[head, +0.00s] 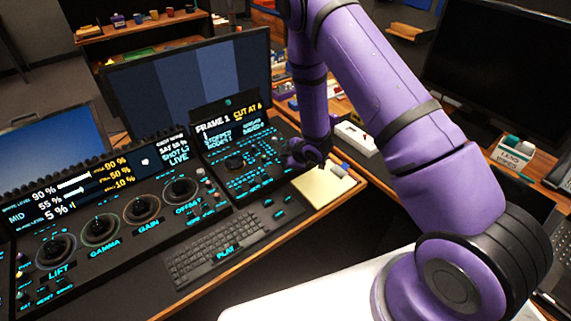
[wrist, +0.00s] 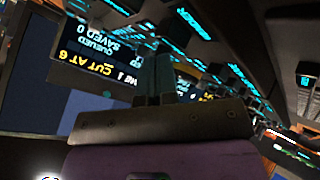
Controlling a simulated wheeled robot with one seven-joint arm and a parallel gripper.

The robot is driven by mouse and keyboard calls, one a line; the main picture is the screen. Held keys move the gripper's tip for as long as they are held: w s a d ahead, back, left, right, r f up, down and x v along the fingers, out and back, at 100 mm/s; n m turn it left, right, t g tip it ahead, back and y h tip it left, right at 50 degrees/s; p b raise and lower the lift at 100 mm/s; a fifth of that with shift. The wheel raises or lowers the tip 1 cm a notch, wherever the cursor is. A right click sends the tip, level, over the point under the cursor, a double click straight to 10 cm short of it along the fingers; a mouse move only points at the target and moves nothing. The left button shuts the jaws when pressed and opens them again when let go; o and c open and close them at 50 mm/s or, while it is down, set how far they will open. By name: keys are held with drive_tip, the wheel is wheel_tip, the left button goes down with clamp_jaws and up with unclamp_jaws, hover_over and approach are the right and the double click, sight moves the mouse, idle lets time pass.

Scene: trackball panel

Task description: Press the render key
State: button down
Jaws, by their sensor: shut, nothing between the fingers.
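My gripper (head: 298,160) is over the right end of the right-hand control panel (head: 232,174), beside the yellow pad. In the wrist view the fingers (wrist: 160,72) are together and empty, pointing toward the panel and its small screen. I cannot tell from these views whether the tips touch the panel. In the head view I cannot pick out the render key; my gripper may hide part of that area.
The small screen (head: 233,120) reads FRAME 1 and CUT AT 6. A keyboard (head: 215,248) lies in front of the panels, and trackballs (head: 99,230) fill the left panel. A yellow pad (head: 322,187) and a white box (head: 356,138) are near my gripper. Monitors (head: 190,72) stand behind.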

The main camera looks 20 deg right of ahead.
drive_tip(key=shift+f, duration=0.5)
idle(0.8)
drive_tip(key=shift+r, duration=0.9)
drive_tip(key=shift+r, duration=2.55)
